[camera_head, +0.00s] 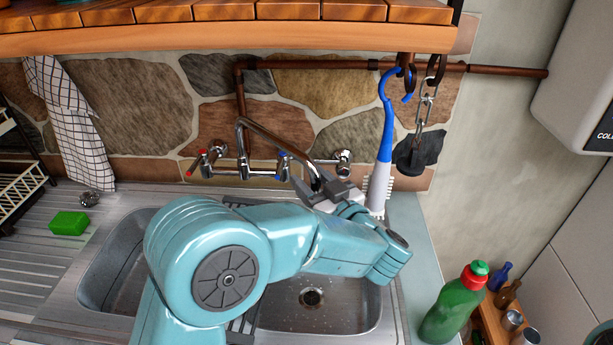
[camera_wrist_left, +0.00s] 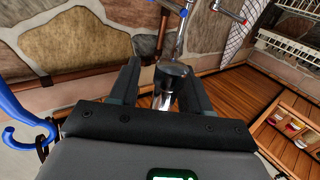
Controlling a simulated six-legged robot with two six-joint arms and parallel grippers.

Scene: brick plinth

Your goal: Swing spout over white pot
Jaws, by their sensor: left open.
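The chrome spout (camera_head: 275,143) rises from the wall tap and slants down to the right, over the back edge of the sink. My left gripper (camera_head: 318,187) is at the spout's lower end. In the left wrist view, the gripper (camera_wrist_left: 158,82) is open, with the spout (camera_wrist_left: 171,78) between its two dark fingers. I cannot tell whether a finger touches it. My left arm covers much of the sink. I see no white pot in either view. My right gripper is not in view.
The double steel sink (camera_head: 345,318) lies below my arm. A blue-handled brush (camera_head: 386,135) hangs right of my gripper, close to it. A green bottle (camera_head: 455,303) stands right of the sink. A green sponge (camera_head: 69,223) lies on the left drainer.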

